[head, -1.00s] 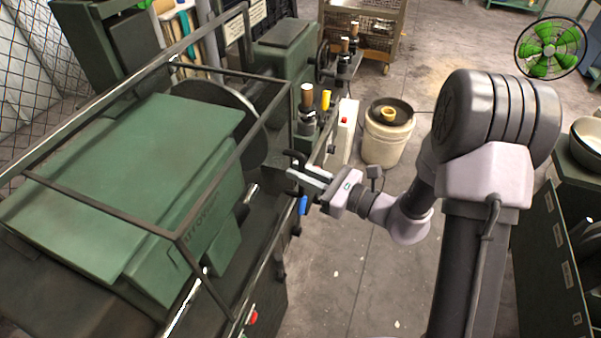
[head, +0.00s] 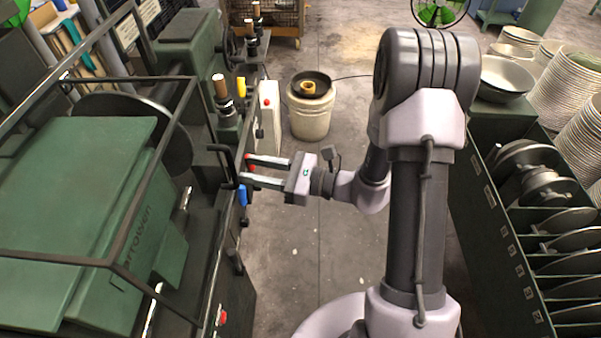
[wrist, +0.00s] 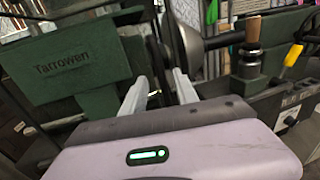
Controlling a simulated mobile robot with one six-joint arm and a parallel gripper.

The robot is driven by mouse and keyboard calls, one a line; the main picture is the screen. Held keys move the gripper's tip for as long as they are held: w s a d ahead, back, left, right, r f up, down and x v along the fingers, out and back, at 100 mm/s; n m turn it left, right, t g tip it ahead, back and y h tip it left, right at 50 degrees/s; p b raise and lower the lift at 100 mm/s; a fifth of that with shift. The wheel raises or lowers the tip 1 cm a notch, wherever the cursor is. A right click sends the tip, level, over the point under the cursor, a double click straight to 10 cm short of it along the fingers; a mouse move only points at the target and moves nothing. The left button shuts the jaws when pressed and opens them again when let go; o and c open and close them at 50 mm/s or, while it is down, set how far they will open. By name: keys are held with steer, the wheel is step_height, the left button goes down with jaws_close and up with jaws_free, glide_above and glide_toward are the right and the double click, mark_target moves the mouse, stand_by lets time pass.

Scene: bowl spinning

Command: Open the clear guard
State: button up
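The clear guard shows as a dark-edged box frame (head: 140,223) with see-through panels over the green machine. It stands down over the machine's bed. A black bracket-shaped handle (head: 224,166) sticks out at its right front corner. My gripper (head: 246,170) is open and empty, with its two pale fingers pointing left at the handle. The fingertips lie just right of the handle; I cannot tell whether they touch it. In the wrist view my open gripper (wrist: 157,82) has a dark upright bar (wrist: 158,30) ahead, in line with the gap between its fingers.
The green machine (head: 60,180) fills the left side, with a wooden-topped lever (head: 221,90) and a yellow knob (head: 241,86) behind the handle. A bucket (head: 309,118) stands on the floor beyond. A rack of bowls and discs (head: 500,250) stands at right.

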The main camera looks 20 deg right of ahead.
steer(key=p+v, duration=0.1)
steer(key=v, duration=1)
steer(key=shift+d+p, duration=0.2)
steer(key=shift+p, duration=0.2)
steer(key=shift+s, duration=0.15)
steer(key=s+a+r+n+g+h, duration=0.4)
steer(key=s+a+r+n+g, duration=0.2)
steer(key=s+a+n+g, duration=0.5)
steer(key=s+d+r+n+t+h, duration=0.3)
steer(key=d+r+n+t+h, duration=0.3)
steer(key=r+n+t+h, duration=0.1)
steer(key=shift+r+n+t+h, duration=0.3)
steer(key=shift+r+n+h, duration=0.15)
steer(key=shift+n+h, duration=0.6)
